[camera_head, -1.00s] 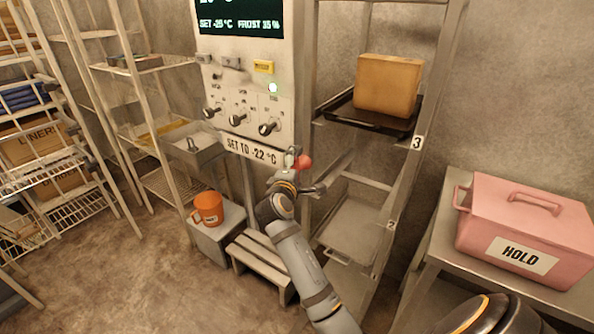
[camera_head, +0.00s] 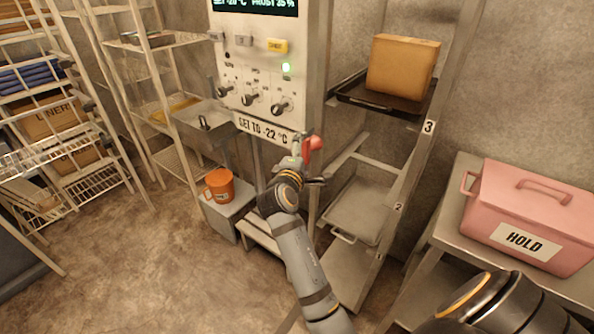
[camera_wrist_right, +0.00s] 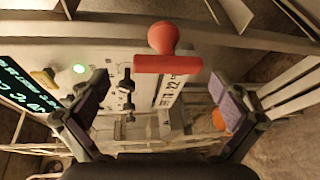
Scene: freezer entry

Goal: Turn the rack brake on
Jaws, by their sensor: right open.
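A red handle (camera_head: 314,145), which looks like the rack brake, shows at the side of the metal rack (camera_head: 419,150), just beyond my right gripper (camera_head: 303,165). In the right wrist view the red handle (camera_wrist_right: 166,62) has a rounded knob above a wide crossbar. It lies ahead of the right gripper (camera_wrist_right: 160,108), above the gap between the two spread fingers. That gap holds nothing, and the fingers look apart from the handle. In the head view my own wrist and fingers hide the lower part of the handle. My left gripper is not in view.
A control panel (camera_head: 262,75) with knobs and a green light stands left of the rack. An orange mug (camera_head: 219,185) is on a grey box below. The rack holds a tan block (camera_head: 403,66) on a dark tray. A pink HOLD box (camera_head: 530,215) stands right.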

